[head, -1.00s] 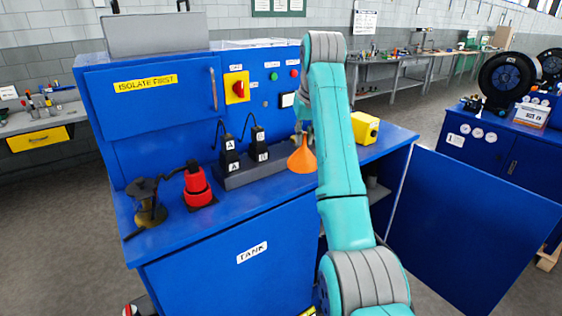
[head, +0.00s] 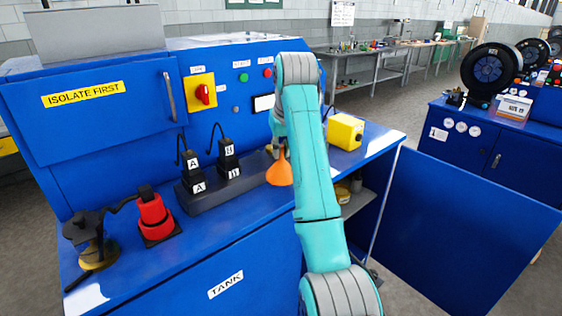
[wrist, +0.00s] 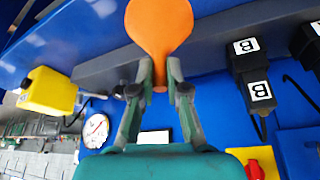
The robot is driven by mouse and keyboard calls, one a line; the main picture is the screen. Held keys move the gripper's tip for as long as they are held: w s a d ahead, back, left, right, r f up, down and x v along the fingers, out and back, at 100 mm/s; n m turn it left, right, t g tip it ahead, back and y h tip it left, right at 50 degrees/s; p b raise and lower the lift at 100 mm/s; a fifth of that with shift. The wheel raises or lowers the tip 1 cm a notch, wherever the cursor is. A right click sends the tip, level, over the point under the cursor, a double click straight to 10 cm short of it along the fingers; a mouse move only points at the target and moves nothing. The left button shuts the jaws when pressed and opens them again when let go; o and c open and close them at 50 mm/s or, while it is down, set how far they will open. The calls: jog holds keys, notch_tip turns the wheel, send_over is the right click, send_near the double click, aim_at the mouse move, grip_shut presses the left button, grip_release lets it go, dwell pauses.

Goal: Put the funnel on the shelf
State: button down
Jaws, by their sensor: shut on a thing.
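The orange funnel (head: 280,172) is held above the blue machine's worktop, partly behind my arm in the head view. In the wrist view my gripper (wrist: 160,80) is shut on the narrow stem of the funnel (wrist: 158,28), with its wide cone pointing away from the fingers. In the head view my gripper is mostly hidden behind my arm. A shelf (head: 357,203) shows inside the open cabinet under the worktop, right of my arm, with small yellowish things on it. My arm hides part of the cabinet opening.
A yellow container (head: 345,131) stands on the worktop right of my arm. Black plug-like blocks (head: 229,158) stand on a dark bar, left of the funnel. A red device (head: 154,214) is farther left. The open blue door (head: 470,225) stands out to the right.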

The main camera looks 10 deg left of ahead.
aim_at(282, 160)
jog(key=shift+f, duration=2.05)
jog(key=c, duration=1.2)
grip_release()
jog(key=shift+f, duration=0.15)
jog(key=shift+o, duration=0.2)
